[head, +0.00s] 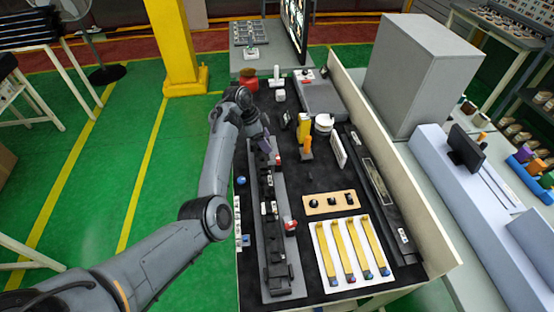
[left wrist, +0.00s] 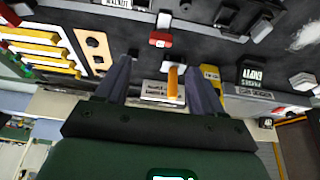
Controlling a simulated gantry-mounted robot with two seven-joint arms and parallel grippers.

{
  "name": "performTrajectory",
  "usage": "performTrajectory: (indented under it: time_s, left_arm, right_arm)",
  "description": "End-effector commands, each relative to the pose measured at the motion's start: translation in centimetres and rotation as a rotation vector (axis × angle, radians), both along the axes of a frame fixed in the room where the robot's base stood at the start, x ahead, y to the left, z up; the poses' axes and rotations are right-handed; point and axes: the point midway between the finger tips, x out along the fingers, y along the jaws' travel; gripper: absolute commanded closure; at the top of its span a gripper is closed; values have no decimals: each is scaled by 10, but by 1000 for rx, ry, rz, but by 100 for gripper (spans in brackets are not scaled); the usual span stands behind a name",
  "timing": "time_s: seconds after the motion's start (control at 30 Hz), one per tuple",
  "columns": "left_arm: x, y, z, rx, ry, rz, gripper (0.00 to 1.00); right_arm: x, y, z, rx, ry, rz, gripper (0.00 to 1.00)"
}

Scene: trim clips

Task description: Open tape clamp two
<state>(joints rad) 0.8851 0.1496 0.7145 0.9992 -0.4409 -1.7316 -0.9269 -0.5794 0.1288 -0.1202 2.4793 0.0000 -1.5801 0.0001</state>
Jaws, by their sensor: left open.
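A long dark fixture rail (head: 282,290) runs along the left side of the black bench top and carries several black and white clamp blocks (head: 268,207). Red-tipped parts (head: 290,224) stick out on its right side. I cannot tell which is tape clamp two. My left gripper (head: 265,147) is over the far half of the rail, partly hidden by its own arm. In the left wrist view its two fingers (left wrist: 158,66) are apart with nothing gripped. A red clamp part (left wrist: 160,40) shows just beyond the fingertips. My right gripper is not in view.
An orange upright piece (head: 307,144) on a white base stands right of the rail. A tan board with black holes (head: 331,202) and a white tray (head: 379,275) with yellow strips lie nearer. A cream wall (head: 400,160) borders the bench's right side.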

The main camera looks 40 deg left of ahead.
Motion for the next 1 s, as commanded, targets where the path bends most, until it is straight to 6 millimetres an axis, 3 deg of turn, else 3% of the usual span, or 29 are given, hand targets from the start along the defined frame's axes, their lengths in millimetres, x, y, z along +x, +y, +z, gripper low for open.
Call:
performTrajectory:
  time_s: [0.17,0.6,1.0]
  left_arm:
    - [6,-5,-15,0,-2,-1,32]
    - [25,-22,-78,1,-2,1,32]
    - [30,-27,-95,2,-4,1,32]
  right_arm:
    - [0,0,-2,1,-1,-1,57]
    - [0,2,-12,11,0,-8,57]
    - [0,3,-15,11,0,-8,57]
